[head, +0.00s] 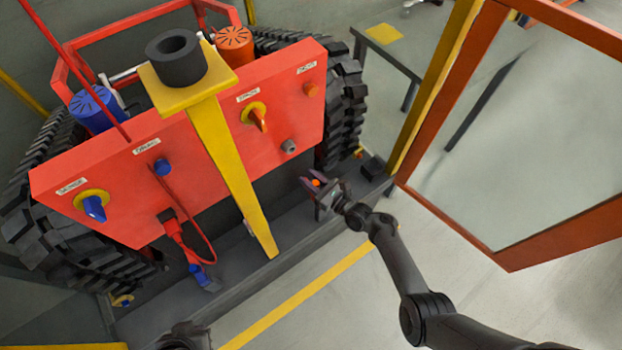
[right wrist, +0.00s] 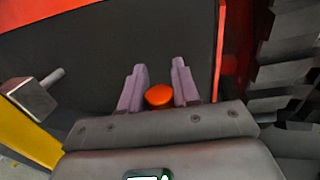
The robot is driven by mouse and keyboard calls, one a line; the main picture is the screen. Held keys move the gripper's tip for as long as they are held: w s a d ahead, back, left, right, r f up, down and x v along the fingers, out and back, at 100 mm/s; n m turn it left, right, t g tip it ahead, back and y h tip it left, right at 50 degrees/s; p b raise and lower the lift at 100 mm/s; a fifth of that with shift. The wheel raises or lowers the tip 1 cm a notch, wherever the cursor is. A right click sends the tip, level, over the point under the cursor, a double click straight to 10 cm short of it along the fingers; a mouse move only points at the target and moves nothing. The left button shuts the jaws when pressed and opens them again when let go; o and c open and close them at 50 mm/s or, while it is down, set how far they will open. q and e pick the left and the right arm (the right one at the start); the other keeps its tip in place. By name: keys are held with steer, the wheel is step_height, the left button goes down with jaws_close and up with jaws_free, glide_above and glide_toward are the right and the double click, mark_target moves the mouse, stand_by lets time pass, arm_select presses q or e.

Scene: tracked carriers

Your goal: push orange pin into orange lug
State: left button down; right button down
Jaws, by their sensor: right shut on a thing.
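The orange pin (head: 316,183) is between the fingers of my right gripper (head: 316,190), which is shut on it. In the right wrist view the rounded orange end of the pin (right wrist: 159,96) shows between the two purplish fingers (right wrist: 159,88). The gripper is low in front of the red machine's right end, above the dark base. A small orange-yellow fitting (head: 358,152) sits by the right track, apart from the gripper to its upper right; I cannot tell for sure that it is the orange lug. My left gripper cannot be made out.
The red panel (head: 205,140) with knobs stands behind the gripper. A yellow post (head: 232,165) carries a black ring (head: 176,58). A red cable and plug (head: 178,232) hang left. An orange-framed clear panel (head: 530,130) stands right. The floor in front is open.

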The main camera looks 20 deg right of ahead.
steer(key=shift+f, duration=0.25)
steer(key=shift+f+b, duration=0.5)
steer(key=shift+b, duration=0.1)
stand_by(0.6)
steer(key=shift+f, duration=0.35)
